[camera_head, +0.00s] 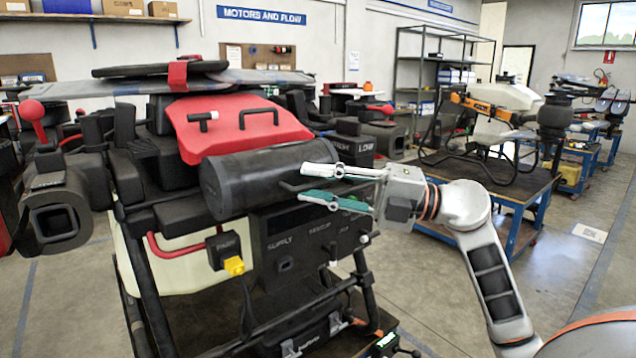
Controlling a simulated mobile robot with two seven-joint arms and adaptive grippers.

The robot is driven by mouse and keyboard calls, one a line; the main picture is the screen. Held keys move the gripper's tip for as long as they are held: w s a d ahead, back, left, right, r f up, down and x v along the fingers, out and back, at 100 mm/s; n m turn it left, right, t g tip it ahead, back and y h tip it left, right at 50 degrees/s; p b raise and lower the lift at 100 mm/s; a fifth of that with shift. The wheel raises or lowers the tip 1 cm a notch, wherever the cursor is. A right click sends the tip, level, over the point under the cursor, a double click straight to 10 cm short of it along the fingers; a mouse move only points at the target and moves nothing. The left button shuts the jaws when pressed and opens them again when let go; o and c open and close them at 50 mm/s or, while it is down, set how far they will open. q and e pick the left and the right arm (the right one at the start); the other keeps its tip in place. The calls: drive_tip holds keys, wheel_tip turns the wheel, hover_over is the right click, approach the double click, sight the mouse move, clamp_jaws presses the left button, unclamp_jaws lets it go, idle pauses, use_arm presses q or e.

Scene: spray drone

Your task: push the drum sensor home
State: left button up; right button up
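A black cylinder, which I take to be the drum sensor (235,180), lies on its side across the front of the spray drone (190,225), under the red cover. A thin dark bar runs from that end between my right gripper's fingers. The pale upper finger and green lower finger are spread apart, one above and one below the bar, with tips close to the drum's end. Whether they touch it I cannot tell. How deep the drum sits in its mount is not clear. My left gripper is not in view.
The red cover (238,126) with black handles sits above the drum. A dark panel (310,230) and a yellow plug (234,266) lie below it. Another drone on a blue-framed bench (490,185) stands at right. Open floor lies between.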

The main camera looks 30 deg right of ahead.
sight(311, 178)
clamp_jaws()
drive_tip(key=shift+w+a+r+p, duration=0.15)
drive_tip(key=shift+w+p, duration=0.55)
drive_tip(key=shift+w, duration=1.6)
drive_tip(key=shift+c, duration=1.4)
unclamp_jaws()
drive_tip(key=shift+o, duration=1.4)
drive_tip(key=shift+w, duration=0.2)
drive_tip(key=shift+s, duration=0.15)
